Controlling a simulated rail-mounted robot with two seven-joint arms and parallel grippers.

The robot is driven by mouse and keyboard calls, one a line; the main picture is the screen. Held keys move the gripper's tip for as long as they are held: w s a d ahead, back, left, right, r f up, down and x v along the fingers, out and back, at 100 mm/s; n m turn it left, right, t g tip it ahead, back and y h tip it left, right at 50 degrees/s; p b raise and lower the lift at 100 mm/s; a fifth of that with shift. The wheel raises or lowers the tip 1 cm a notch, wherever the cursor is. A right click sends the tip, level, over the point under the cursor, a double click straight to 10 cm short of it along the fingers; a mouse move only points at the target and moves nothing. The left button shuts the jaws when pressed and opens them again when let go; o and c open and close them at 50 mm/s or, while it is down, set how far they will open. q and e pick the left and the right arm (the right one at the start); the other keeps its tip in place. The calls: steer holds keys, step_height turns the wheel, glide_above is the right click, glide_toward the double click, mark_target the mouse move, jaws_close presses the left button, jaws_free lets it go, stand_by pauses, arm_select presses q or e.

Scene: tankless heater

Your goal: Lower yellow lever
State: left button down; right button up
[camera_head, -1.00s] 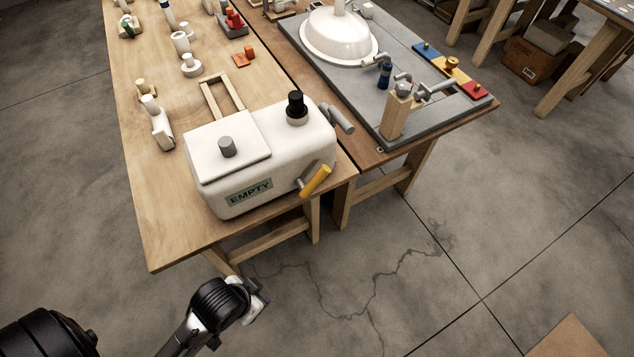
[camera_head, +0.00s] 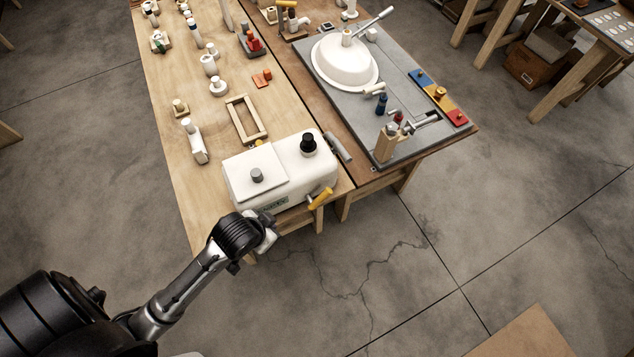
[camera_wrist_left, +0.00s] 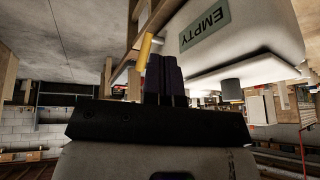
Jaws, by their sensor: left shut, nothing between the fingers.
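The white heater tank (camera_head: 236,186) sits at the near end of the wooden table. The yellow lever (camera_head: 320,198) sticks out at its front right corner, tilted up to the right. It also shows in the left wrist view (camera_wrist_left: 145,52), just left of my fingers. My left gripper (camera_head: 272,222) is in front of the tank, left of the lever. In the left wrist view its dark fingers (camera_wrist_left: 164,76) are shut together with nothing between them, and appear apart from the lever. My right gripper is not in view.
A grey handle (camera_head: 338,147) juts from the tank's right side, and a black knob (camera_head: 308,144) stands on top. A wooden frame (camera_head: 262,122) lies behind the tank. A second table with a white basin (camera_head: 345,65) stands right. The floor in front is clear.

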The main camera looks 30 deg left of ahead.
arm_select(q)
step_height(320, 180, up, 2)
steer(key=w+n+p, duration=0.2)
steer(key=n+t+h+b, duration=0.2)
steer(key=n+t+h, duration=0.15)
steer(key=n, duration=0.95)
glide_toward(321, 195)
steer(key=shift+t+y, duration=0.35)
steer(key=shift+t, duration=0.1)
steer(key=x, duration=0.5)
steer(key=shift+s+d+f, duration=0.1)
steer(key=shift+d+f, duration=0.3)
steer(key=shift+d, duration=0.05)
steer(key=shift+x, duration=0.95)
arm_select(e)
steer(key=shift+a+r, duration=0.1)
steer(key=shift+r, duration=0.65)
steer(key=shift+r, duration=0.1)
